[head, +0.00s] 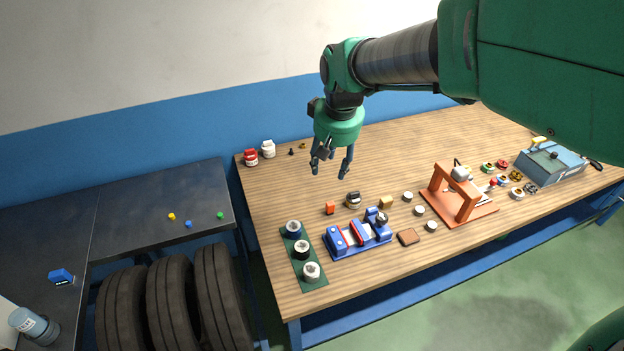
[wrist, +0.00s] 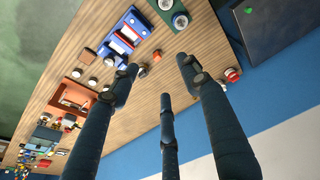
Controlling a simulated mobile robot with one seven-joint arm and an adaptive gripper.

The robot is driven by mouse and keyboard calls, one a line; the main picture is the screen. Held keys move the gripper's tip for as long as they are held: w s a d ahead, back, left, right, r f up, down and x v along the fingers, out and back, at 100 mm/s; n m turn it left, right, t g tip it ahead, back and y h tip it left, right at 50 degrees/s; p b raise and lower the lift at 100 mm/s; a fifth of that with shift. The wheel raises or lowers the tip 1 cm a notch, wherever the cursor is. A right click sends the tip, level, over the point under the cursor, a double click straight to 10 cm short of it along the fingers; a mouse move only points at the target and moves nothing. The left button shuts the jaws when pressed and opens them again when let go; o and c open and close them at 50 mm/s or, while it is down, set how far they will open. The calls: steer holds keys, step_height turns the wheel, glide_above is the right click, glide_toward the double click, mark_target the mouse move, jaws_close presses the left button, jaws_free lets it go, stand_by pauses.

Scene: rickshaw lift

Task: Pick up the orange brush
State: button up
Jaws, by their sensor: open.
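A small orange block-like item (head: 330,208), the only thing that could be the orange brush, stands on the wooden table near its left end. It is too small to make out bristles. It also shows in the wrist view as an orange spot (wrist: 157,55) near the fingertips. My gripper (head: 330,173) is open and empty, above the table and behind the orange item in the head view. Its fingers (wrist: 160,76) are spread apart in the wrist view and touch nothing.
A dark round item (head: 353,200) stands just right of the orange item. A blue holder (head: 345,250) and a green mat (head: 318,283) with cups lie in front. Red (head: 251,158) and white (head: 268,149) jars stand at the back left. The table behind the orange item is mostly clear.

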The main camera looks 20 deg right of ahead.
steer(key=w+d+f+g, duration=0.1)
steer(key=w+d+f, duration=0.3)
steer(key=w+f, duration=0.55)
steer(key=g, duration=0.2)
glide_above(330, 203)
step_height(330, 203, down, 14)
steer(key=shift+d+r, duration=0.15)
steer(key=shift+d, duration=0.05)
steer(key=shift+f+b, duration=0.45)
steer(key=shift+f, duration=3.8)
steer(key=shift+f, duration=0.1)
steer(key=shift+a+f+b, duration=0.15)
steer(key=shift+f+b, duration=0.4)
steer(key=shift+f, duration=2)
